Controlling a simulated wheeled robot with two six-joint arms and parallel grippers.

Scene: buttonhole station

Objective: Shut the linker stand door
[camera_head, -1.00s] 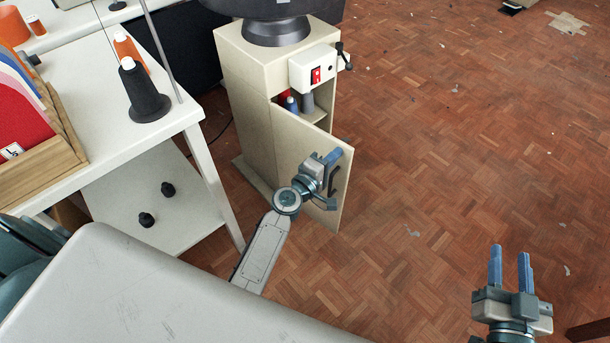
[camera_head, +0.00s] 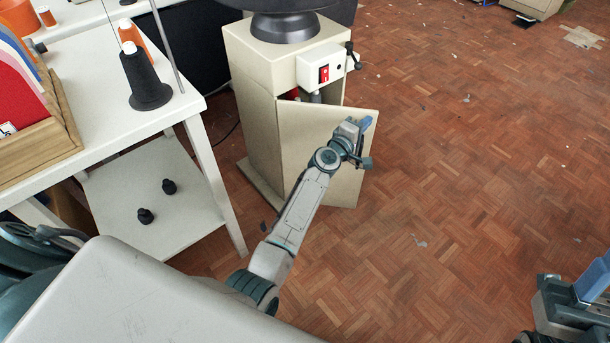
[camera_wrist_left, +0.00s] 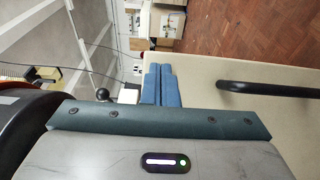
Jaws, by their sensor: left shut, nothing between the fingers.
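The linker stand (camera_head: 256,112) is a beige cabinet with a dark round machine base on top. Its door (camera_head: 318,128) is hinged on the left and stands partly open, its free edge out to the right. A gap with stored items shows above its top edge. My left gripper (camera_head: 366,124) is at the door's outer face near the upper free edge; I cannot tell whether it touches. In the left wrist view its blue fingers (camera_wrist_left: 161,85) are shut and empty, with the black door handle (camera_wrist_left: 265,89) to the right. My right gripper (camera_head: 592,277) is cut off at the lower right.
A white table (camera_head: 120,130) with thread cones (camera_head: 146,80) and a lower shelf (camera_head: 180,205) stands left of the stand. A switch box (camera_head: 325,68) with a red switch sticks out above the door.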

